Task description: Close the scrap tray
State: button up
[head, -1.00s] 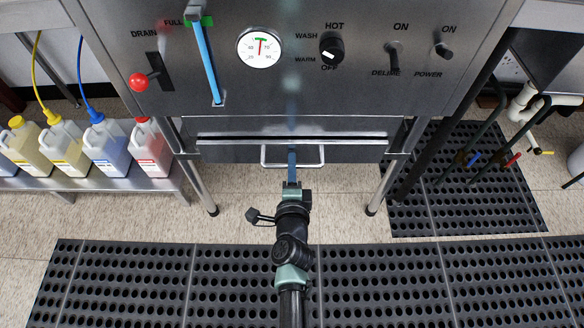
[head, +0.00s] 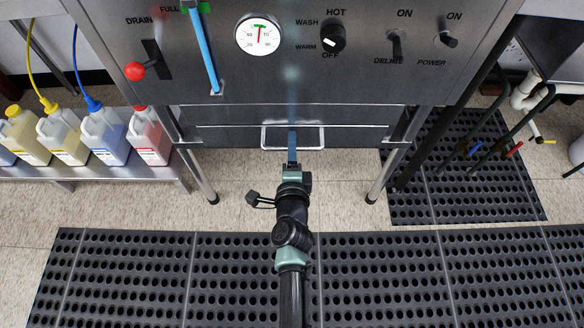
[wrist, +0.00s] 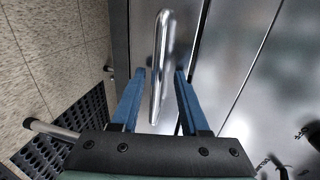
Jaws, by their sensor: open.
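The scrap tray (head: 225,136) is the wide grey steel front low in the machine, under the control panel. It now sits about level with the face around it, with a thin bright line along its top; whether a small gap remains is hard to tell. Its bar handle (head: 323,137) sticks out at the middle, and it also shows in the wrist view (wrist: 162,50). My gripper (head: 292,135) is at the handle. In the wrist view its blue fingers (wrist: 160,75) are open, one on each side of the handle bar, with gaps visible.
Steel legs (head: 383,170) stand on both sides under the machine. Several chemical jugs (head: 103,138) stand on a low shelf (head: 120,178) at left. Pipes and hoses hang at right. Black perforated mats (head: 120,275) cover the floor in front.

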jog(key=s+r, duration=0.2)
jog(key=s, duration=1)
